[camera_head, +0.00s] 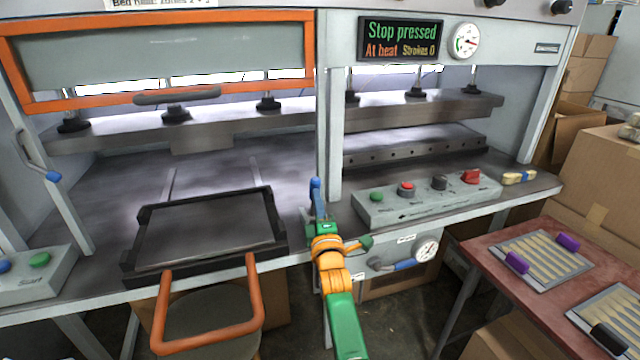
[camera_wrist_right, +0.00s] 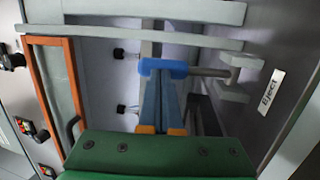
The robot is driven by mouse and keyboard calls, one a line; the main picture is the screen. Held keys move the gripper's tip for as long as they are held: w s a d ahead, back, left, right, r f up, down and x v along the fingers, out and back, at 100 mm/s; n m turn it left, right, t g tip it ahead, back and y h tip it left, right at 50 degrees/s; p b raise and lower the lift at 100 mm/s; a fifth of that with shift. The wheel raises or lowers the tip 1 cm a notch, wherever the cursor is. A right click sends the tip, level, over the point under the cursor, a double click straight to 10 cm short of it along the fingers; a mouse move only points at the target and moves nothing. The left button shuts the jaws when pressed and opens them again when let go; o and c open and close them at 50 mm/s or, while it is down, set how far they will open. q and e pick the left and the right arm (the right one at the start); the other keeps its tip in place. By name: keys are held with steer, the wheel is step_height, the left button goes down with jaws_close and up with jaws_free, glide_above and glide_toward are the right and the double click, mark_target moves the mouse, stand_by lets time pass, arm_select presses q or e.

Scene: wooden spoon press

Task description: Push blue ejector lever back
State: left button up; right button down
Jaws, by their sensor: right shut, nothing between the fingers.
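The ejector lever has a bright blue grip (camera_wrist_right: 165,68) on a grey rod (camera_wrist_right: 212,72), with an "Eject" label (camera_wrist_right: 271,90) beside its bracket in the right wrist view. In the head view its blue grip (camera_head: 316,187) stands near the front of the bench, by the centre post. My right gripper (camera_head: 321,213) is shut and empty, its fingers pointing at the grip. In the right wrist view its fingertips (camera_wrist_right: 166,84) overlap the grip; I cannot tell whether they touch. The lever's base is hidden behind my arm in the head view. My left gripper is not in view.
A black tray (camera_head: 140,225) with an orange handle lies to the left. A button box (camera_head: 430,207) stands to the right on the bench. Below it are a gauge (camera_head: 427,250) and another blue-handled lever (camera_head: 404,265). A red table (camera_head: 488,258) stands at the right.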

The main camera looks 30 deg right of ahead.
arm_select(q)
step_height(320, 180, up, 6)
steer(key=p, duration=0.4)
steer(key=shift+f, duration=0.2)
arm_select(e)
steer(key=g, duration=0.1)
steer(key=w+r+g, duration=0.1)
steer(key=w+y, duration=0.1)
steer(key=shift+w+d+r+n+g, duration=0.2)
steer(key=shift+d+r+n+g, duration=0.1)
steer(key=shift+g, duration=0.1)
